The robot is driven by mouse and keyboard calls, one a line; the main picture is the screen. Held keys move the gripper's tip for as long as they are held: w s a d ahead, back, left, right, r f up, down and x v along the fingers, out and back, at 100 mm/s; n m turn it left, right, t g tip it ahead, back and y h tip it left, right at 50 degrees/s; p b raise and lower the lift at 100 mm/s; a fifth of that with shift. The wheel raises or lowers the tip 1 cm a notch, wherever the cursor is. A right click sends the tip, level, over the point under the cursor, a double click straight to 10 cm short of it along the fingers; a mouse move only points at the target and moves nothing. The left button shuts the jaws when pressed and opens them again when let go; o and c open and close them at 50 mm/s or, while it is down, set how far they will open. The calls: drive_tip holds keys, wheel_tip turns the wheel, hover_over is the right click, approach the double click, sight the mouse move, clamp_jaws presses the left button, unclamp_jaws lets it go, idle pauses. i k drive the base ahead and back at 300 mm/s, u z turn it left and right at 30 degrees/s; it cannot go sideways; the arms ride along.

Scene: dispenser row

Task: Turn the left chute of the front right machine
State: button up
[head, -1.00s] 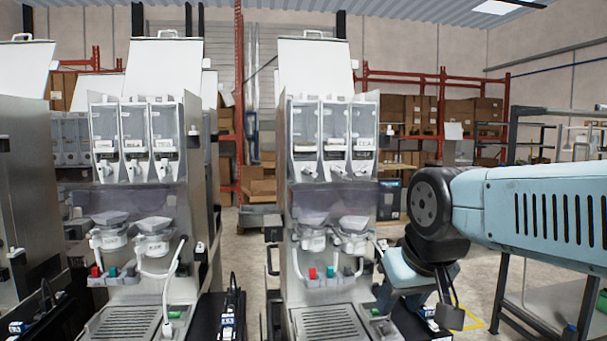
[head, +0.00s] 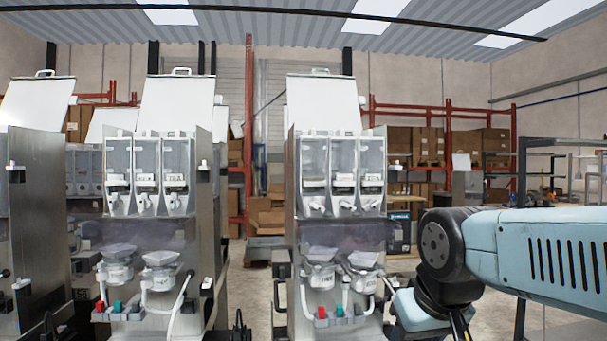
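The front right machine (head: 293,205) stands upright right of the picture's middle, with its lid raised. It has three clear canisters side by side, each with a small white chute below. The left chute (head: 316,204) is under the left canister; its exact turn is too small to tell. The middle chute (head: 345,203) and the right chute (head: 371,202) are beside it. My arm comes in from the right, to the right of this machine and lower than the chutes. My gripper is not visible; the arm runs out of the picture at the bottom.
A similar machine (head: 205,240) stands to the left, with a gap of floor between the two. Another steel machine (head: 40,200) is at the far left. Red racks with boxes (head: 420,145) are behind, and a dark metal frame (head: 522,170) stands at the right.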

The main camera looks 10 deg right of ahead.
sight(314, 206)
drive_tip(key=u, duration=0.5)
drive_tip(key=i, duration=0.1)
drive_tip(key=z, duration=2.45)
drive_tip(key=k, duration=0.45)
drive_tip(key=u, duration=0.85)
